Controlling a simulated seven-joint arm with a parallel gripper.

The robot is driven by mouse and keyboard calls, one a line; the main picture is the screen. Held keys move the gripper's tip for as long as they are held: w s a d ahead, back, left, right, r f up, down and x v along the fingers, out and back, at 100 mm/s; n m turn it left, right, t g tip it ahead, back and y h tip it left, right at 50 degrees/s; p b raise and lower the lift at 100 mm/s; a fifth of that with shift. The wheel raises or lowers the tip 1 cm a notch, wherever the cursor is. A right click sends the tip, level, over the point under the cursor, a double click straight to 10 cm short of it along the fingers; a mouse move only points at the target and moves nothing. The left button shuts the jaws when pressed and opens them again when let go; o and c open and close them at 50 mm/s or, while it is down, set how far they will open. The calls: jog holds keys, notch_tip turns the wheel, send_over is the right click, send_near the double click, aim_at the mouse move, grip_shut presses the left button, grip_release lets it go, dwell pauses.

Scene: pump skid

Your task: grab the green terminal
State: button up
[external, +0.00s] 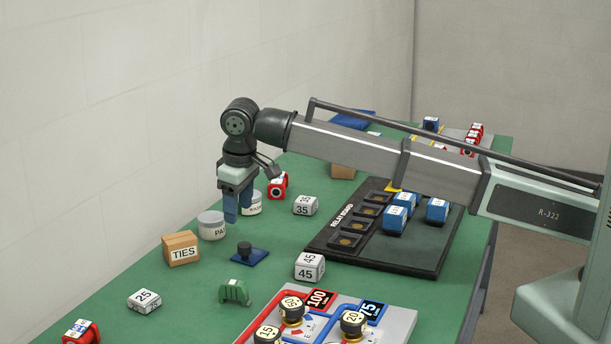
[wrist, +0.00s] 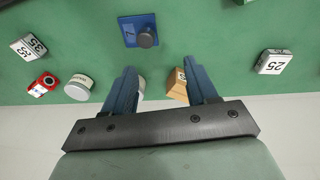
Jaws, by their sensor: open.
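The green terminal (external: 235,292) is a small ridged green block on the green table, in front of the blue plate with a black knob (external: 249,256). In the wrist view only a dark green bit at the top edge may be part of it; I cannot tell for sure. My gripper (external: 231,216) points down above the table, behind the terminal and well apart from it. Its blue fingers (wrist: 158,70) are spread with nothing held between them.
A TIES box (external: 181,249) and white tubs (external: 212,226) stand near my gripper. White blocks marked 45 (external: 309,267), 35 (external: 306,205) and 25 (external: 144,300) lie around. A black relay board (external: 415,256) is at right, a valve panel (external: 395,325) in front.

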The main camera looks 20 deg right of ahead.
jog(key=r+n+g, duration=0.2)
send_over(235, 282)
jog(key=f, duration=0.8)
jog(key=shift+s, duration=0.25)
jog(key=shift+w+f, duration=0.2)
jog(key=shift+f, duration=2.9)
jog(key=c, duration=1.1)
jog(key=shift+o, duration=0.2)
jog(key=shift+r, duration=0.15)
